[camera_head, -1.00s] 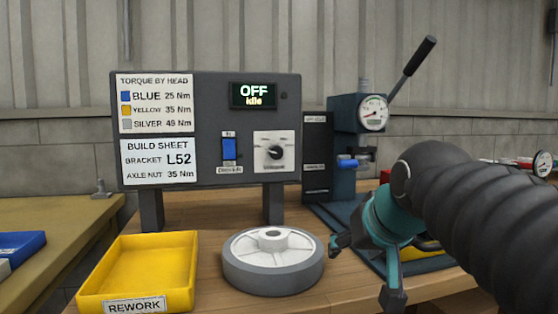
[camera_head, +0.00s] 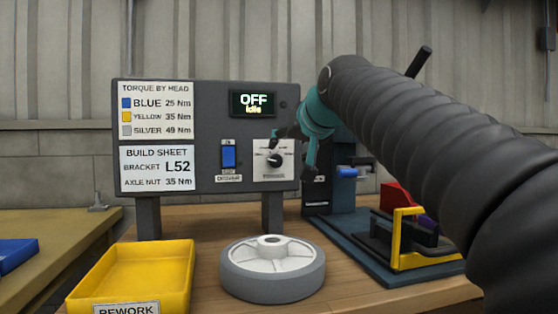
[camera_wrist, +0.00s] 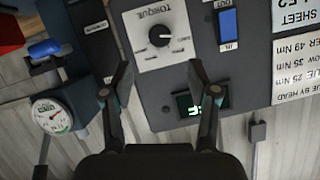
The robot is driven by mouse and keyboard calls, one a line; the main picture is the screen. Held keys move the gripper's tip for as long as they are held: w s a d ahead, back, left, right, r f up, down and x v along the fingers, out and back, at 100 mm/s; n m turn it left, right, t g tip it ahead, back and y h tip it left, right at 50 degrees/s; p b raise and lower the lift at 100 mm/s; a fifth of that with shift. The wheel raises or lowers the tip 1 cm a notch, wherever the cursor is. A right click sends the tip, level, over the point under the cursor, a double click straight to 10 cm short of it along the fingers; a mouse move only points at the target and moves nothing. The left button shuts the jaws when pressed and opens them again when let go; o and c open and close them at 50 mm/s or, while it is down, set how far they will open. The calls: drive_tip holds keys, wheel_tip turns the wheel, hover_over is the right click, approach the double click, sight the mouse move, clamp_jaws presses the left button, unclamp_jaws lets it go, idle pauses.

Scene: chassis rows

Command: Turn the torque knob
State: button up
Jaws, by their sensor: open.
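The torque knob (camera_head: 275,160) is a round dark knob on a pale square plate, low on the right of the grey panel (camera_head: 210,95). It also shows in the wrist view (camera_wrist: 160,36), beyond the fingertips, with the word TORQUE beside it. My gripper (camera_head: 296,150) is open in front of the panel's right edge, close to the knob plate. In the wrist view my gripper (camera_wrist: 160,72) has its two fingers apart with nothing between them. I see no contact with the knob.
A blue rocker switch (camera_head: 228,154) sits left of the knob. A grey-rimmed wheel (camera_head: 273,285) and a yellow REWORK tray (camera_head: 185,292) stand on the wooden bench below. A press with a gauge (camera_wrist: 52,115) and a yellow-framed fixture (camera_head: 398,240) stand at the right.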

sight(278, 160)
drive_tip(key=x, duration=0.9)
drive_tip(key=shift+w+a, duration=0.1)
drive_tip(key=shift+w, duration=0.05)
clamp_jaws()
drive_tip(key=shift+m+y, duration=0.3)
drive_tip(key=m+y, duration=0.1)
drive_tip(key=m, duration=0.2)
drive_tip(key=shift+d+f+y, duration=0.15)
drive_tip(key=shift+d+y, duration=0.1)
drive_tip(key=shift+y, duration=0.15)
drive_tip(key=shift+f+m+y+b, duration=0.1)
drive_tip(key=shift+m+y+b, duration=1)
drive_tip(key=shift+m, duration=0.6)
